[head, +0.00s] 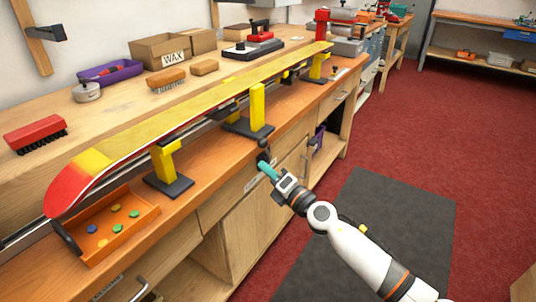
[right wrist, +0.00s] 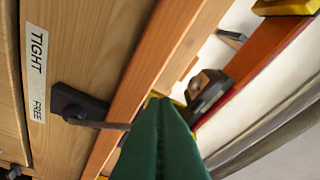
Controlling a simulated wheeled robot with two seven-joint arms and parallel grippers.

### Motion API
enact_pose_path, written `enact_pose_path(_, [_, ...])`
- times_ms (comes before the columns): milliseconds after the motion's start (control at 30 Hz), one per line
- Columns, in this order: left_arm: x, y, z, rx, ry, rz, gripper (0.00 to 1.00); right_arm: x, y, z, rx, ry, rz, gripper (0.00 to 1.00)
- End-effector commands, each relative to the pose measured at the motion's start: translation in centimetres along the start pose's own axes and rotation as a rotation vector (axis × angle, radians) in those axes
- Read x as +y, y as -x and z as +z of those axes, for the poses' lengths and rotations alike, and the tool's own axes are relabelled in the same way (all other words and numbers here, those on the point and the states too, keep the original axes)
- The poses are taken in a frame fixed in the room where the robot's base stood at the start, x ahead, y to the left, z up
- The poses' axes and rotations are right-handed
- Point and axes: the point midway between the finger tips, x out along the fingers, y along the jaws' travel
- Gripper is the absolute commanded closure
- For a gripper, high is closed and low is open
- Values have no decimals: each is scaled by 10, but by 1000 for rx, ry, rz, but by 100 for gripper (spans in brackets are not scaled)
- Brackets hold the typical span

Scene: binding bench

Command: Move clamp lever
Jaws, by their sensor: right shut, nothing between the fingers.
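The clamp lever (right wrist: 100,124) is a thin dark rod on a dark square mount (right wrist: 76,106), fixed to the bench's wooden front in the right wrist view. A white label (right wrist: 37,75) reading TIGHT and FREE is beside the mount. The rod points away from the label, toward my gripper. In the head view the dark mount (head: 263,157) shows just beyond the fingertips. My right gripper (head: 268,171) is shut and empty; its green fingers (right wrist: 160,140) are close to the rod's end. I cannot tell whether they touch. My left gripper is out of view.
A yellow ski-like board (head: 190,105) lies along yellow stands above the bench. An orange tray (head: 105,245) with several coloured discs is at the left. A brush, boxes and tools line the back shelf.

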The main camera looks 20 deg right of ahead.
Motion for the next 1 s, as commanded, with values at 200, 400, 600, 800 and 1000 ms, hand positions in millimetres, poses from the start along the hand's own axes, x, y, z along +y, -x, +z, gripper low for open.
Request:
enact_pose_path(200, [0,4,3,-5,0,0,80,1,-22,-22,1,3,0,100])
enact_pose_path(400, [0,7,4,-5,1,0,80,0,-28,-28,0,0,0,100])
enact_pose_path(600, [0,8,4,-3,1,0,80,0,-29,-28,0,0,0,100])
enact_pose_path(800, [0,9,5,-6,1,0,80,0,-29,-29,0,-2,1,100])
enact_pose_path(1000, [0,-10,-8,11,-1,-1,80,-2,-30,-33,0,-25,10,100])
